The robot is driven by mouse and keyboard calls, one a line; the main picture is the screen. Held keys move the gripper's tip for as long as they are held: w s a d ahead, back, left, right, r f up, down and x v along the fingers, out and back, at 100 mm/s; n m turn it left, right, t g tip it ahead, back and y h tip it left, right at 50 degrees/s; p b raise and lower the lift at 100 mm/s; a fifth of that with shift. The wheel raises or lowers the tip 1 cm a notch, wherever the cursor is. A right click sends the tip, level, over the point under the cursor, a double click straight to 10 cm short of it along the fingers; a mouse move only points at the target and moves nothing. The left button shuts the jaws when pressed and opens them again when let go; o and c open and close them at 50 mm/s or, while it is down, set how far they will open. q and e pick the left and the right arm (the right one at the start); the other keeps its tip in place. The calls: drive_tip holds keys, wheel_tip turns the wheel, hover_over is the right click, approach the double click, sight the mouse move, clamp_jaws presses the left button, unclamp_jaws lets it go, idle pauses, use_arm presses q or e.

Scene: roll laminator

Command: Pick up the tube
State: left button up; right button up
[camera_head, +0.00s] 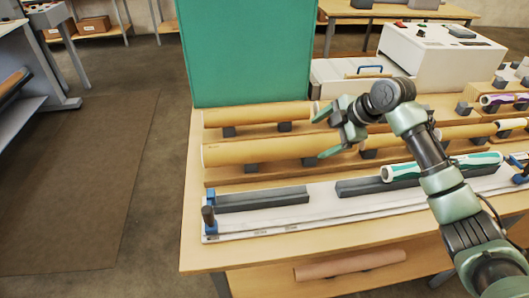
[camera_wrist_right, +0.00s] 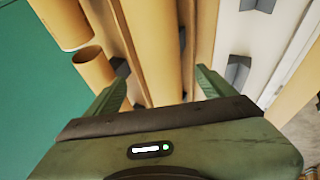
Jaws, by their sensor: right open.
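Several tan cardboard tubes lie on grey supports on the wooden table. One long tube (camera_head: 255,151) lies in the front row, and another tube (camera_head: 255,115) lies behind it; the task does not say which is meant. My right gripper (camera_head: 325,133) is open over the tubes, fingers pointing left in the head view. In the right wrist view, a tan tube (camera_wrist_right: 153,45) runs between the two open fingers (camera_wrist_right: 160,88). Contact cannot be told. A tube with an open end (camera_wrist_right: 92,66) lies left of the fingers there. My left gripper is not in view.
A green panel (camera_head: 247,55) stands behind the tubes at the left. A white machine (camera_head: 440,58) stands at the back right. A white base with grey bars (camera_head: 262,199) lies along the front edge. A green-and-white roll (camera_head: 455,163) rests near my right arm.

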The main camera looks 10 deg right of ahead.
sight(310, 142)
drive_tip(key=shift+w+a+f, duration=0.3)
drive_tip(key=shift+a+f, duration=0.05)
drive_tip(key=shift+f, duration=0.05)
drive_tip(key=shift+w+a+f+p, duration=0.15)
drive_tip(key=shift+a+f+p, duration=0.2)
drive_tip(key=shift+f+p, duration=0.3)
drive_tip(key=p+x, duration=0.1)
drive_tip(key=x, duration=0.2)
drive_tip(key=shift+w+a+f, duration=0.1)
drive_tip(key=shift+a, duration=0.15)
drive_tip(key=shift+w+a+f, duration=0.15)
drive_tip(key=shift+w+f, duration=0.05)
drive_tip(key=shift+f, duration=0.15)
drive_tip(key=shift+s, duration=0.1)
drive_tip(key=shift+c, duration=0.5)
drive_tip(key=c, duration=1.5)
